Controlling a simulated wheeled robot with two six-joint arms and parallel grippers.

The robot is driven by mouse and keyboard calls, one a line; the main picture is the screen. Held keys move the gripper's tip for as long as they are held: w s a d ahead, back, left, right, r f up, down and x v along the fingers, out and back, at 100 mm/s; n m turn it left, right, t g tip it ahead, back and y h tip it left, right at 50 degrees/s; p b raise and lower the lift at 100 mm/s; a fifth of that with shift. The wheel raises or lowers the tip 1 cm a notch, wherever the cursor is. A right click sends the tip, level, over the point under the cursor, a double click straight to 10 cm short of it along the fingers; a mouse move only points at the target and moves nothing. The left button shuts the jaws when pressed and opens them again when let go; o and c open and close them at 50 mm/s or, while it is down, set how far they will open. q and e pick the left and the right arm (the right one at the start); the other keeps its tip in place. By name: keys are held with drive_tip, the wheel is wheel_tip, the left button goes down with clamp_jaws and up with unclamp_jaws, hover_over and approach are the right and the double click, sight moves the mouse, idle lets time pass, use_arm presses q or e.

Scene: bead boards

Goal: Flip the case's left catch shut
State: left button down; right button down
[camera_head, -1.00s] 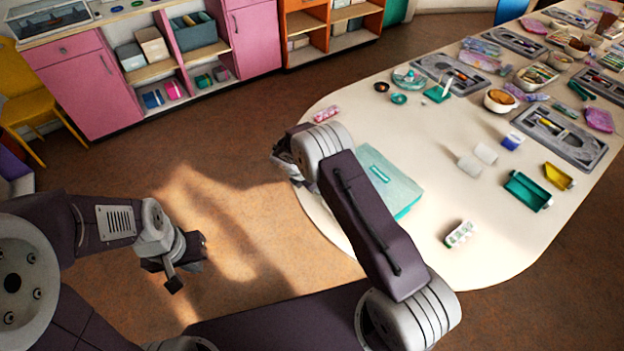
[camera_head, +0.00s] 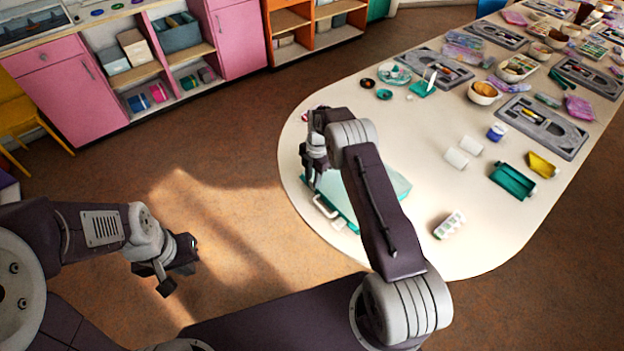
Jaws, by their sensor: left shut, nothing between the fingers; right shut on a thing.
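The teal case (camera_head: 396,180) lies near the left rounded end of the cream table. My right forearm crosses in front of it and hides much of its top. Its pale handle (camera_head: 325,207) shows on the side facing the table edge. My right gripper (camera_head: 309,183) points down at that same side, just left of the handle. It is shut at the place of the left catch. The fingers hide the catch, so its position cannot be seen. My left gripper (camera_head: 176,278) is shut and empty over the floor, away from the table.
White cylinders (camera_head: 457,158) and a grey tool tray (camera_head: 543,127) stand farther back. Low shelves line the wall at the back left.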

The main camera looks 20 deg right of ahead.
drive_tip(key=shift+f, duration=0.1)
drive_tip(key=c, duration=1.1)
unclamp_jaws()
drive_tip(key=r, duration=0.6)
drive_tip(key=d+r, duration=0.1)
drive_tip(key=r, duration=0.2)
drive_tip(key=shift+w+b, duration=0.15)
drive_tip(key=shift+b, duration=0.2)
drive_tip(key=shift+a, duration=0.15)
